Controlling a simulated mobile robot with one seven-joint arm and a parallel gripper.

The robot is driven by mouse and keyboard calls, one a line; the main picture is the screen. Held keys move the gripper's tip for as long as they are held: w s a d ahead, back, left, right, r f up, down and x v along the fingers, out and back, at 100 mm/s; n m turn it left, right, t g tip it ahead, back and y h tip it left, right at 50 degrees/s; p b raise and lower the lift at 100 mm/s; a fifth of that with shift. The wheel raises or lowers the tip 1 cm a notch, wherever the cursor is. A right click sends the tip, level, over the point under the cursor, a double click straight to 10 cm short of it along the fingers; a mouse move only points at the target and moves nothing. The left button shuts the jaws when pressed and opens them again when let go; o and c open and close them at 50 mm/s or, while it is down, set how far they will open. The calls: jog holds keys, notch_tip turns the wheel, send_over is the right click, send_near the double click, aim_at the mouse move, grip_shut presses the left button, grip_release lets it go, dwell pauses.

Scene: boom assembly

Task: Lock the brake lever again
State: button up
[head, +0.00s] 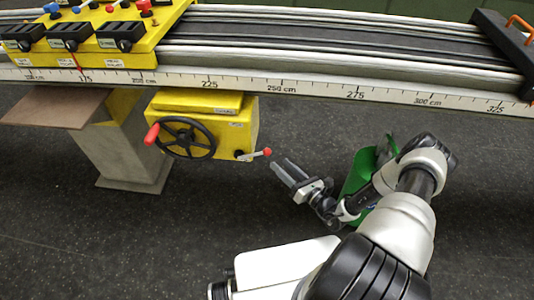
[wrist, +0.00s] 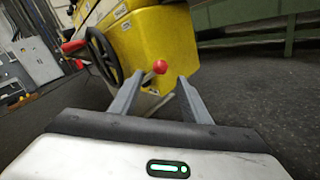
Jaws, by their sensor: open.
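The brake lever (head: 254,154) is a short metal rod with a red knob on the lower right of the yellow box (head: 227,132). In the head view it points right and slightly up. My gripper (head: 281,168) is open just right of the knob, apart from it in that view. In the wrist view the red knob (wrist: 159,67) shows between and beyond the two fingertips (wrist: 157,82). Whether a finger touches the lever cannot be told. Part of the rod is hard to see in the wrist view.
A black handwheel (head: 186,138) with a red handle is on the box's front, left of the lever. A ruled rail (head: 330,93) runs above. A green object (head: 360,172) stands behind my wrist.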

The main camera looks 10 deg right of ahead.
aim_at(267, 151)
jog(key=b+x, duration=0.1)
jog(key=x, duration=0.8)
jog(key=shift+w+a, duration=0.15)
grip_shut()
